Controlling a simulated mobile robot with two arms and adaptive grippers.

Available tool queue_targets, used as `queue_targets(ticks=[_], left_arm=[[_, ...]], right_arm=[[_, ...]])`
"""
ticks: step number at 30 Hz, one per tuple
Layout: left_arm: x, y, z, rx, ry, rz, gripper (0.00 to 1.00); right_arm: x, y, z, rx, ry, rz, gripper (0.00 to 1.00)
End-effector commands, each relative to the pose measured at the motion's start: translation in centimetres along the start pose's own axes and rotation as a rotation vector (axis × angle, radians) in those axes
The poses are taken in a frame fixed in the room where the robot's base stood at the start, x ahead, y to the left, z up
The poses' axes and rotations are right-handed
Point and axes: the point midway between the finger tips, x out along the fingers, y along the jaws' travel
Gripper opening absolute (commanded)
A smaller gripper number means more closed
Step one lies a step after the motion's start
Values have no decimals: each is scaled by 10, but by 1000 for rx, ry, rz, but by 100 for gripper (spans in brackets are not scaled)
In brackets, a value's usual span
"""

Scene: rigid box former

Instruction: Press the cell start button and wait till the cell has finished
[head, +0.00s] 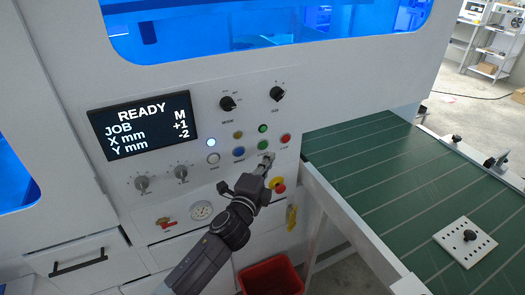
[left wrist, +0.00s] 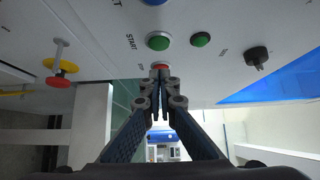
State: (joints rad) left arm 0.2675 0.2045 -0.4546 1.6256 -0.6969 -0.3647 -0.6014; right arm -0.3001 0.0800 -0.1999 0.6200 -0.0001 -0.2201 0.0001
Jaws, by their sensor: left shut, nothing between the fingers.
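The control panel's screen (head: 145,125) reads READY, JOB M, X mm +1, Y mm -2. The green start button (head: 262,145) sits just above my left gripper (head: 267,160) in the head view. In the left wrist view the green button (left wrist: 159,41) has the label START beside it, and a red button (left wrist: 160,66) is partly hidden behind the fingertips. My left gripper (left wrist: 162,80) is shut and empty, pointing at the panel. I see no contact with the green button; the gap to the panel is hard to judge. My right gripper is out of view.
A red emergency stop on a yellow base (head: 279,185) is close below my gripper. Other buttons, such as blue (head: 239,151), and two knobs surround it. The green conveyor (head: 375,165) bears a white perforated plate (head: 465,242). A red bin (head: 270,277) stands below.

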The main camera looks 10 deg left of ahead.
Motion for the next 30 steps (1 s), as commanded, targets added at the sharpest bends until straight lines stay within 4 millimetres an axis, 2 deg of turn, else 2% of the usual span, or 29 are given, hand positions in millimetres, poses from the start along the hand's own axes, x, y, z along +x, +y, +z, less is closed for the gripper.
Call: queue_targets(ticks=[1,6,20,26,30], left_arm=[[6,-2,10,3,-6,2,0],[19,-1,23,2,-3,1,0],[23,0,28,1,-3,1,0],[36,0,41,4,-5,0,0],[36,-1,44,3,-9,0,0]], right_arm=[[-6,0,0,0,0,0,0],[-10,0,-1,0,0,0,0],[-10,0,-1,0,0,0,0],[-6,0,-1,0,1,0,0],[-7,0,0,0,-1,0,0]])
